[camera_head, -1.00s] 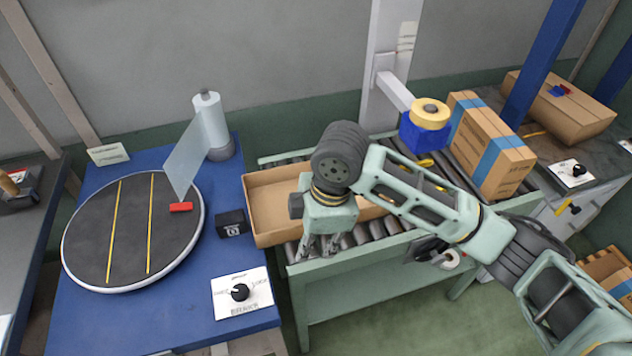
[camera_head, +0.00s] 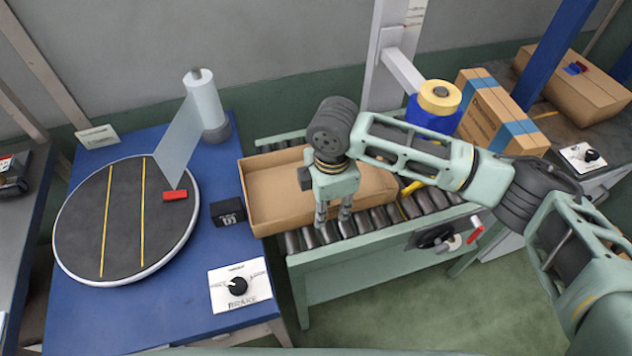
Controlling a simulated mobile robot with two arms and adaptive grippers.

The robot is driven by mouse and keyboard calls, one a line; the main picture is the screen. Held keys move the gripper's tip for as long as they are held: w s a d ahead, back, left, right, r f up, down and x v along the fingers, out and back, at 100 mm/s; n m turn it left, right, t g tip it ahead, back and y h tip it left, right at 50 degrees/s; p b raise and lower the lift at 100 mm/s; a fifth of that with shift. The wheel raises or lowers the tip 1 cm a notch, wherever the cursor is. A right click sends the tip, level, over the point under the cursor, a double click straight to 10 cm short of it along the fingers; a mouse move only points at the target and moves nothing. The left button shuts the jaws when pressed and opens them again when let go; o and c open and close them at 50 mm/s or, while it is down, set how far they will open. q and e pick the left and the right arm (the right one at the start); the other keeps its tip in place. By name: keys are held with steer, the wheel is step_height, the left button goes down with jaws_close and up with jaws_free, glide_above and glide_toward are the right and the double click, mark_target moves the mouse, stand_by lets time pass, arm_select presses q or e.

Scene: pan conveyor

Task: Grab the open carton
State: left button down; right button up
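The open carton (camera_head: 275,200) is a shallow brown cardboard box with no lid. It lies on the roller conveyor (camera_head: 380,222), close to the blue table. My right gripper (camera_head: 334,218) points down at the front wall of the carton, its arm reaching in from the right. Its two fingers are apart with a gap between them. I cannot tell whether they touch the carton. The gripper and arm hide part of the carton's right side. My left gripper is not in view.
A blue table (camera_head: 150,325) on the left holds a round turntable (camera_head: 122,215), a film roll (camera_head: 206,105) and a brake knob panel (camera_head: 240,287). A yellow tape roll on a blue holder (camera_head: 435,108) hangs above the conveyor, before a blue-taped closed carton (camera_head: 497,115).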

steer(key=c, duration=0.5)
jaws_close()
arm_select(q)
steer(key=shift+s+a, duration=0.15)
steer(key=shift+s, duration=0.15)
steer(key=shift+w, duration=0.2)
